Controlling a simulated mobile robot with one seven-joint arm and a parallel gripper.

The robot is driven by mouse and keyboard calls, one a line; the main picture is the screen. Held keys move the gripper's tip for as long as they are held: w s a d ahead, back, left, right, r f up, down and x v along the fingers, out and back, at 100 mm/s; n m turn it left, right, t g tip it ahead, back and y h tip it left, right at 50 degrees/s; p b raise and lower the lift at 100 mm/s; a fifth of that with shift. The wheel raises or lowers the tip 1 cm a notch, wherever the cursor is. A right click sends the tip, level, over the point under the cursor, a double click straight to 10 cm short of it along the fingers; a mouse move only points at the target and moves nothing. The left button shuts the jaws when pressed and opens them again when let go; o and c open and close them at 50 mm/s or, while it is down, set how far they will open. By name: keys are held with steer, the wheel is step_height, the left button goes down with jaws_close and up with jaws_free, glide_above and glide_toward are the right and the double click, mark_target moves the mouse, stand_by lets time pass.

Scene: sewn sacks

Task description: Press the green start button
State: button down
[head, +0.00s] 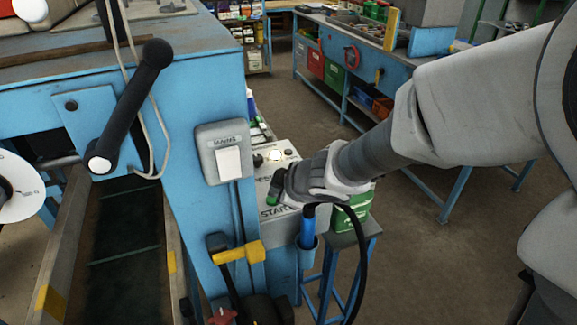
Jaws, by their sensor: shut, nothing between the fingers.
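The green start button (273,198) shows as a small green patch on the grey control panel (283,225), above the lettering START. My gripper (279,187) reaches in from the right, right at the button, and covers part of it. Its fingers look shut and empty. From this view I cannot tell whether the fingertips touch the button or stand just in front of it.
A grey MAINS switch box (222,153) is on the blue machine frame, left of the panel. A lit round lamp (275,155) is above the button. A black-handled lever (128,110) stands out at the left. A blue-handled tool (308,226) and green container (352,213) lie close below my gripper.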

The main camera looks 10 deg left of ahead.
steer(key=shift+f+b, duration=0.4)
steer(key=shift+f, duration=0.1)
stand_by(0.4)
steer(key=shift+r, duration=0.1)
steer(key=shift+r+p, duration=0.8)
steer(key=shift+p, duration=0.15)
steer(key=shift+r, duration=0.1)
step_height(320, 180, up, 5)
steer(key=p, duration=0.5)
stand_by(3.5)
